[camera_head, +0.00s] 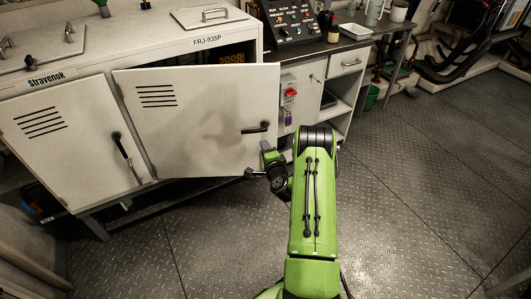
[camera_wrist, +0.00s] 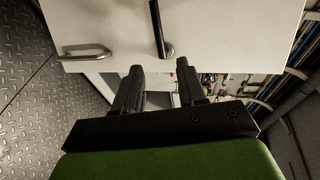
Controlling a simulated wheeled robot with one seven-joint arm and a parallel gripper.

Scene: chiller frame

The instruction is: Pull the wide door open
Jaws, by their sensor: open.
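The wide door (camera_head: 205,118) is a white panel with vent slots on the front of the white cabinet. It stands ajar, its right edge swung out from the cabinet, with a dark gap above it. Its black handle (camera_head: 255,128) is near the right edge. My gripper (camera_head: 258,161) is open and empty, just below the handle, by the door's lower right corner. In the wrist view, the door (camera_wrist: 215,25) fills the top and the black handle (camera_wrist: 162,32) lies ahead of my open fingers (camera_wrist: 158,85), apart from them.
A second vented door (camera_head: 70,145) with a long black handle is at left. A metal handle (camera_wrist: 85,52) shows in the wrist view. A control panel (camera_head: 292,22) and a bench with a drawer (camera_head: 346,63) stand to the right. The plate floor (camera_head: 410,170) at right is clear.

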